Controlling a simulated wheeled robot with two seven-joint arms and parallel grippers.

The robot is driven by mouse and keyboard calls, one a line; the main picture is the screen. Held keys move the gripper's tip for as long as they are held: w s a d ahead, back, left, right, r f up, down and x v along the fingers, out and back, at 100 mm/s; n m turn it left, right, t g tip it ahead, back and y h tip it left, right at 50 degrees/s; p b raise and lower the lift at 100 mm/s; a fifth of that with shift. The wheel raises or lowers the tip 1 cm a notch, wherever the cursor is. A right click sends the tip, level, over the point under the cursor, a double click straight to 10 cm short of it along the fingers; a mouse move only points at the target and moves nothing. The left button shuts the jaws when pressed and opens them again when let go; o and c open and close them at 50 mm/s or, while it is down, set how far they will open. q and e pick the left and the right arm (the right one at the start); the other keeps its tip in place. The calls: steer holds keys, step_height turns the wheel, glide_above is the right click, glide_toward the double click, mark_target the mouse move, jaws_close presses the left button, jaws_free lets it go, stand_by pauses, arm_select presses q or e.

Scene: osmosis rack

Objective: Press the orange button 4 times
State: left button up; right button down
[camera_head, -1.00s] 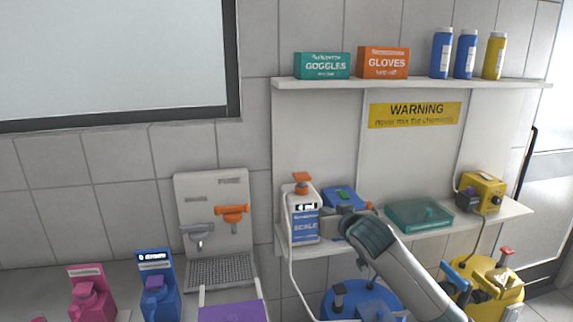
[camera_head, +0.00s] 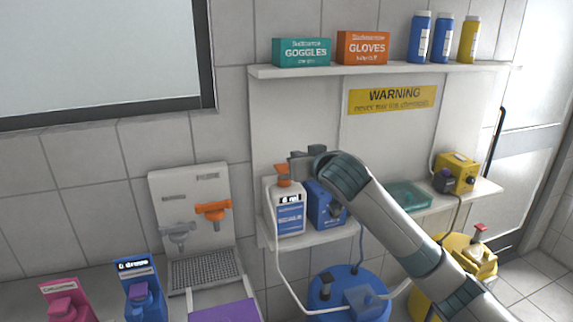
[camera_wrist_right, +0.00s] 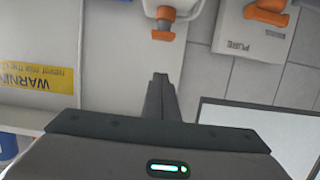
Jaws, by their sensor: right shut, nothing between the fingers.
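The orange button (camera_head: 283,175) is the cap on top of a white bottle-shaped dispenser (camera_head: 290,217) with a blue label and a small display, too small to read surely. The dispenser stands at the left end of the lower shelf. My right gripper (camera_head: 296,162) is shut and empty, just above and to the right of the button in the head view. In the right wrist view, the shut fingertips (camera_wrist_right: 160,78) point toward the orange button (camera_wrist_right: 163,27), with a visible gap in the picture. I cannot tell the exact height between them. My left gripper is not in view.
A blue box (camera_head: 326,206) stands right beside the dispenser, under my right arm. A teal tray (camera_head: 408,196) and a yellow device (camera_head: 458,172) are further right. An orange tap (camera_head: 213,211) is on the left panel. The upper shelf (camera_head: 375,69) holds boxes and bottles.

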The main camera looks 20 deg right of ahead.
steer(key=p, duration=0.4)
glide_above(286, 173)
steer(key=f, duration=0.2)
steer(key=f+p, duration=0.1)
steer(key=f, duration=0.2)
steer(key=shift+s+p, duration=0.3)
steer(key=shift+p, duration=0.05)
steer(key=shift+d+f, duration=0.1)
steer(key=shift+f, duration=0.5)
step_height(286, 173, down, 2)
steer(key=shift+s+f+b, duration=0.1)
steer(key=shift+f+b, duration=0.05)
steer(key=shift+b, duration=0.4)
steer(key=shift+f, duration=0.35)
